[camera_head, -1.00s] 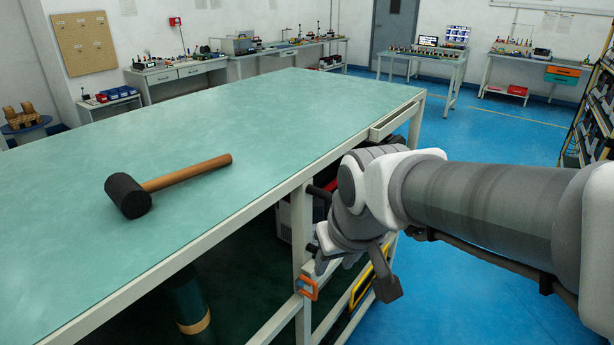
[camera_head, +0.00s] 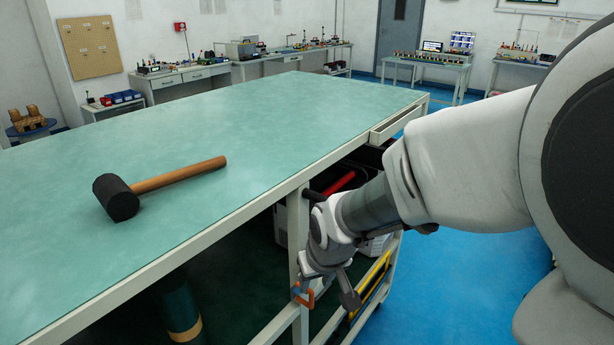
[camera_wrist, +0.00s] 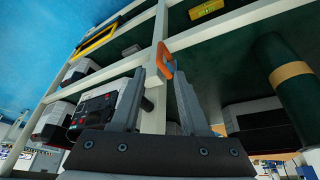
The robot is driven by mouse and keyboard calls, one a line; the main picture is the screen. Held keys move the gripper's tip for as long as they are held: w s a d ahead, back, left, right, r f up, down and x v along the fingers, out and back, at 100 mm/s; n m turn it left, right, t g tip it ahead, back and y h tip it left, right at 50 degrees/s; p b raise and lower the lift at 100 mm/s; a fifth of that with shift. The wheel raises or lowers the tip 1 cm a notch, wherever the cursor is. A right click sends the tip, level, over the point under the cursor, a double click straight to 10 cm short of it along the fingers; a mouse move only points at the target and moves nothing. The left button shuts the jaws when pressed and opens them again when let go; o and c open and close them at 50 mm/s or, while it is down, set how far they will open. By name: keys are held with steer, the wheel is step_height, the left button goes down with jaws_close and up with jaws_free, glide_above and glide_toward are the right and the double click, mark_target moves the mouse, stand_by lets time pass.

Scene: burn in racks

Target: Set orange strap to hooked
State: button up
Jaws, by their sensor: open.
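The orange strap (camera_head: 304,296) is a small orange loop at the pale corner post under the green workbench's edge. In the wrist view the orange strap (camera_wrist: 166,60) hangs at the joint of the post and a cross rail. My gripper (camera_wrist: 161,77) is open, with its two grey fingers pointing up toward the strap. The strap shows just beyond the fingertips, nearer the right finger, and nothing is held. In the head view my wrist hides part of the post, and I cannot tell whether the strap is hooked.
A black-headed mallet (camera_head: 155,185) lies on the green workbench (camera_head: 260,120). Below are rails, a yellow-framed item (camera_head: 372,285), a red item (camera_head: 340,183) and a dark green cylinder (camera_head: 180,308). The blue floor (camera_head: 450,285) is open to the right of the bench.

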mark_target(312, 293)
steer(key=b+x, duration=0.1)
steer(key=x, duration=0.7)
jaws_close()
steer(key=shift+w+d+r, duration=0.1)
steer(key=shift+w, duration=0.05)
stand_by(1.2)
